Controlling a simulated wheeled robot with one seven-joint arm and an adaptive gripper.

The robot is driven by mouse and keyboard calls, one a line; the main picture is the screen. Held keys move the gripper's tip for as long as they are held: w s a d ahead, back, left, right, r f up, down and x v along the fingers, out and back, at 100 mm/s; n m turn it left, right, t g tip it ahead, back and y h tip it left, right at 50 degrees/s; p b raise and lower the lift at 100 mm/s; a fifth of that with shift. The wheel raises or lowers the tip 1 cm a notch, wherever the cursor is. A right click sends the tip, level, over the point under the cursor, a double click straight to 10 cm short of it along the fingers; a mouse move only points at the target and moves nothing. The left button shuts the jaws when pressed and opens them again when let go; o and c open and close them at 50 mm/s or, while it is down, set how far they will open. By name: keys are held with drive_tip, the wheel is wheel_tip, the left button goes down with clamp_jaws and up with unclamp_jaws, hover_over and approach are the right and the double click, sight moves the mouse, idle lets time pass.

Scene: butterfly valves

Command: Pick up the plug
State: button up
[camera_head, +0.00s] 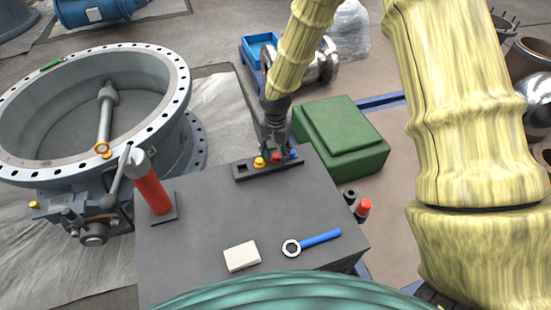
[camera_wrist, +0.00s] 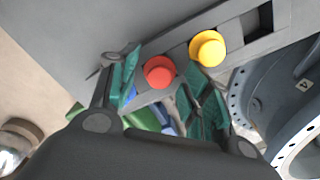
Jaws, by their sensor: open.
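A dark rack (camera_head: 242,173) on the grey table holds a yellow plug (camera_head: 259,162), a red plug (camera_head: 275,158) and a blue plug (camera_head: 293,154) in a row. My gripper (camera_head: 276,142) is just above the red plug, pointing down. In the wrist view its teal fingers (camera_wrist: 160,92) are spread, with the red plug (camera_wrist: 159,72) between or just past their tips; I cannot tell if they touch it. The yellow plug (camera_wrist: 207,48) is clear of the fingers. The blue plug is mostly hidden in the wrist view.
The table (camera_head: 200,230) also carries a red cylinder (camera_head: 152,190) on a base, a white block (camera_head: 242,256) and a blue ring-ended tool (camera_head: 315,242). A large valve (camera_head: 180,130) stands left. A green case (camera_head: 340,140) lies beyond the table.

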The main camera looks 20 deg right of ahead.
drive_tip(key=c, duration=0.9)
drive_tip(key=shift+r, duration=0.1)
